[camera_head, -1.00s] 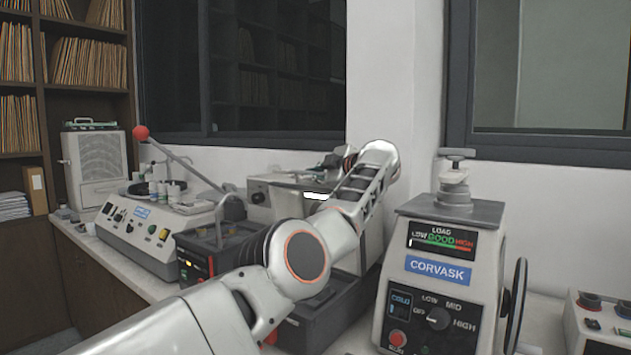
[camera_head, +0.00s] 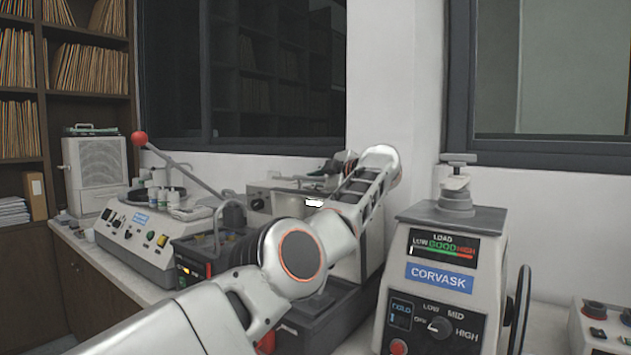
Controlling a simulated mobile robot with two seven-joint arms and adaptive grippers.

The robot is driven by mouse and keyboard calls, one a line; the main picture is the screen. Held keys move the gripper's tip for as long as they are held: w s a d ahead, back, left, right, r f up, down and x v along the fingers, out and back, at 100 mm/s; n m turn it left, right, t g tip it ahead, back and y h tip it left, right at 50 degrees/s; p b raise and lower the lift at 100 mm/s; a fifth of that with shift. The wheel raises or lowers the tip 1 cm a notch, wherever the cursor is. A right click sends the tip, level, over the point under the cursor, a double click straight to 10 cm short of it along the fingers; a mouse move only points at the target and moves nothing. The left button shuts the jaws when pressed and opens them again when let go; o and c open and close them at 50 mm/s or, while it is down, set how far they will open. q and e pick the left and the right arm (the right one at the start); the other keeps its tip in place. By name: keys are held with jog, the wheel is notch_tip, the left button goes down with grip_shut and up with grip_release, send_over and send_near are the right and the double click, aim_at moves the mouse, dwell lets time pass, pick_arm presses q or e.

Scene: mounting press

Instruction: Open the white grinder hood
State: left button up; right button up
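A pale boxy machine (camera_head: 258,196) with a dark knob on its front stands against the back wall, behind my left arm; it appears to be the grinder. Its right part and most of its hood are hidden by the arm, so I cannot tell how far the hood is open. A small bright white patch (camera_head: 314,202) shows just left of my forearm. My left gripper (camera_head: 341,163) is a small dark shape beyond the bent wrist, above the machine's right side. Its fingers are too small and covered to read, and contact with the hood cannot be told. My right gripper is out of view.
A CORVASK press (camera_head: 440,277) with a handwheel stands close on the right. A dark machine (camera_head: 193,262) sits below and left of my arm. A control box (camera_head: 602,325) is at the right edge.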

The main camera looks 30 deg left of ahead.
pick_arm(q)
jog(key=shift+d, duration=0.15)
jog(key=shift+s+d+r, duration=0.1)
jog(key=shift+d, duration=0.35)
jog(key=shift+v, duration=3.15)
jog(key=shift+s, duration=0.1)
